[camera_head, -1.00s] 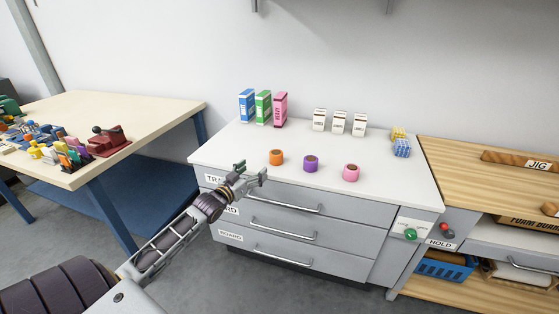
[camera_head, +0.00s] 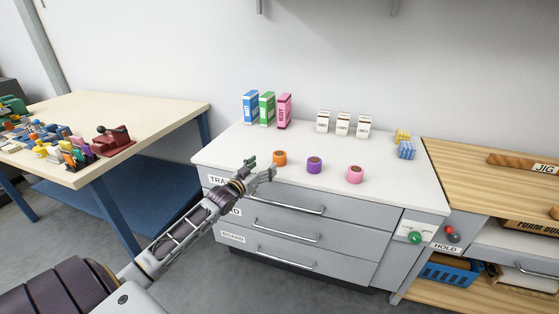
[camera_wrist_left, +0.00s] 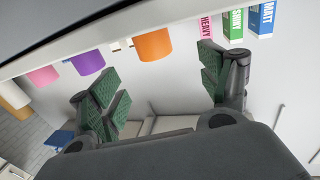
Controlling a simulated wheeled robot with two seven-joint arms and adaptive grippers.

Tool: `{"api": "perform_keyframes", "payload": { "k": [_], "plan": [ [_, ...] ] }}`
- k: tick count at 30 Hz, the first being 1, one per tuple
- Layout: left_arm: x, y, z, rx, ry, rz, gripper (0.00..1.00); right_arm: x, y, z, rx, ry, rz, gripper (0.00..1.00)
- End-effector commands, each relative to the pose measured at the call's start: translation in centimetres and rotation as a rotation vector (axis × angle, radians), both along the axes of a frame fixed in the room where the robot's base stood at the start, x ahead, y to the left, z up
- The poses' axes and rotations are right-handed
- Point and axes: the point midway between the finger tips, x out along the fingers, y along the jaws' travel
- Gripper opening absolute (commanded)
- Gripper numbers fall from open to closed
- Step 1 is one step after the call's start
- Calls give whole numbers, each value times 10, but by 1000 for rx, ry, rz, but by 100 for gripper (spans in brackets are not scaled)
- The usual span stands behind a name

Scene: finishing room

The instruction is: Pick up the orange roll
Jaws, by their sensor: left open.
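The orange roll (camera_head: 279,158) stands on the white cabinet top, at the left of a row of three rolls. It also shows in the left wrist view (camera_wrist_left: 153,45), beyond and between the open fingers. My left gripper (camera_head: 261,170) is open and empty at the cabinet's front edge, just short of the orange roll and to its lower left. In the left wrist view its green-padded fingers (camera_wrist_left: 160,92) are spread wide. I see no contact with the roll. My right gripper is not in view.
A purple roll (camera_head: 314,166) and a pink roll (camera_head: 355,174) stand to the right. Blue, green and pink boxes (camera_head: 267,109) stand behind, with small white boxes (camera_head: 343,125) farther right. The cabinet top (camera_head: 225,150) is clear left of the orange roll.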

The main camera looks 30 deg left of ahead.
Motion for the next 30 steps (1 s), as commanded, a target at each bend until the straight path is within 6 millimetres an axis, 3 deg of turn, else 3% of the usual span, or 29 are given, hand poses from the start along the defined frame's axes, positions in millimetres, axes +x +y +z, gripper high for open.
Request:
{"api": "perform_keyframes", "payload": {
  "k": [18, 30],
  "plan": [
    [38, 0, 1, 0, -2, 0, 78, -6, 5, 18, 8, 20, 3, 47],
    [44, -1, 0, 1, 0, 0, 78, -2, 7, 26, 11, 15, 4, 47]
  ]
}}
